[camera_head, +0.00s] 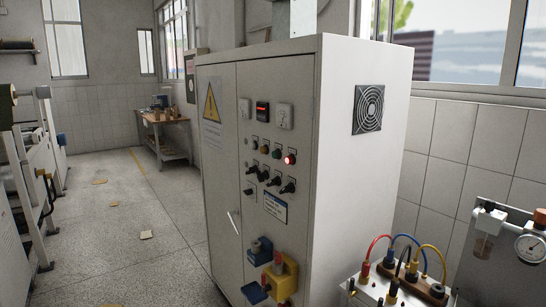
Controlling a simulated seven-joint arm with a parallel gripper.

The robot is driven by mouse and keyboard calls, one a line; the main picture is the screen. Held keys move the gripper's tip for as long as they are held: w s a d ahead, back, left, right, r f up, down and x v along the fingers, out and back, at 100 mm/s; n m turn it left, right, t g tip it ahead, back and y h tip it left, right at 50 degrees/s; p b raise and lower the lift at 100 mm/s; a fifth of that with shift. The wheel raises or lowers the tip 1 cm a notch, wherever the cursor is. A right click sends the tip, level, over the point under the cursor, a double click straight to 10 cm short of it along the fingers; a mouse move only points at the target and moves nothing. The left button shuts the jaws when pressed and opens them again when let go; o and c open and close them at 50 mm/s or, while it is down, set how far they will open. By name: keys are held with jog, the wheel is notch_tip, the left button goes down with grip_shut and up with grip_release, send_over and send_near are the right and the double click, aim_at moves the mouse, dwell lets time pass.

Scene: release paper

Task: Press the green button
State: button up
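A light grey control cabinet (222,190) stands in the middle of the view, its front panel facing left and toward me. A row of small buttons sits at mid-height on the panel. A small, dark greenish button (276,153) is in this row, just left of a lit red one (290,159). The buttons are too small to tell their colours surely. Nothing covers them. My gripper is not in view.
Black rotary switches (264,176) sit below the buttons. Blue (259,250) and yellow (285,275) fittings stick out low on the cabinet. A bench unit with coloured cables (405,240) and a gauge (531,248) stand at right. The floor at left is mostly open.

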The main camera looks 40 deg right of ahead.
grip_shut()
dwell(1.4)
